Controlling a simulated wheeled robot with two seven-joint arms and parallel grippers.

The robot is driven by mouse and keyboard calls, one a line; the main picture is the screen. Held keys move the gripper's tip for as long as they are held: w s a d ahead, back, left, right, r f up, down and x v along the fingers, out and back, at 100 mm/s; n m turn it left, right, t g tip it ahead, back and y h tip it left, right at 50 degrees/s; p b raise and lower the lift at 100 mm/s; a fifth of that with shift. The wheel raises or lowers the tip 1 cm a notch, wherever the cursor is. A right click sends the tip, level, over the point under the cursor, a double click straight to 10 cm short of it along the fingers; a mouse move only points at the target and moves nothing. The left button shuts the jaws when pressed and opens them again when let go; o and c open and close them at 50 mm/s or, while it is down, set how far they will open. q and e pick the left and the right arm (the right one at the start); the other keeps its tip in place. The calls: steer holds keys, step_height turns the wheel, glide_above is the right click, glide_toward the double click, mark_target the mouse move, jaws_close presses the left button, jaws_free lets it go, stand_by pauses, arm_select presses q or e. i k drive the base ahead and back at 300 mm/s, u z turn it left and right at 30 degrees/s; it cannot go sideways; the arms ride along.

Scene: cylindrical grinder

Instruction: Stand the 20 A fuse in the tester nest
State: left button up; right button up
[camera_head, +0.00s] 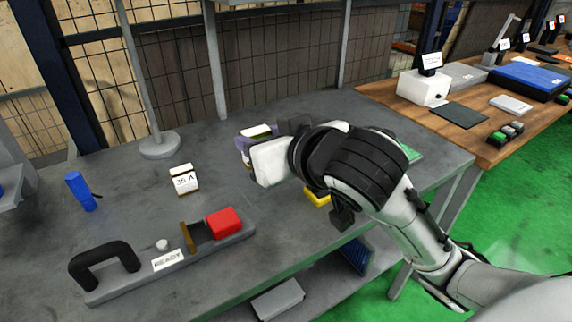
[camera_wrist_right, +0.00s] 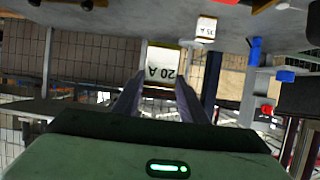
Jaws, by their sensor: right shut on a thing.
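The 20 A fuse (camera_wrist_right: 163,58) is a white block with a dark label, held between the two fingertips of my right gripper (camera_wrist_right: 158,84) in the right wrist view. In the head view my right gripper (camera_head: 246,143) is above the grey bench, behind and right of the tester, and the fuse is mostly hidden by the hand. The tester (camera_head: 205,259) is a grey base with a black handle, a READY label, a brass-coloured plate and a red block. A gap shows between plate and block; I cannot tell the nest's exact shape. My left gripper is not in view.
A white 35 A fuse (camera_head: 184,180) stands behind the tester. A yellow object (camera_head: 318,198) lies partly hidden below my right arm. A round post foot (camera_head: 160,145) is at the back. The bench (camera_head: 225,190) between is clear.

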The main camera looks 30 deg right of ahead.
mark_target(201, 238)
steer(key=z, duration=0.8)
steer(key=i, duration=0.4)
steer(key=u, duration=0.75)
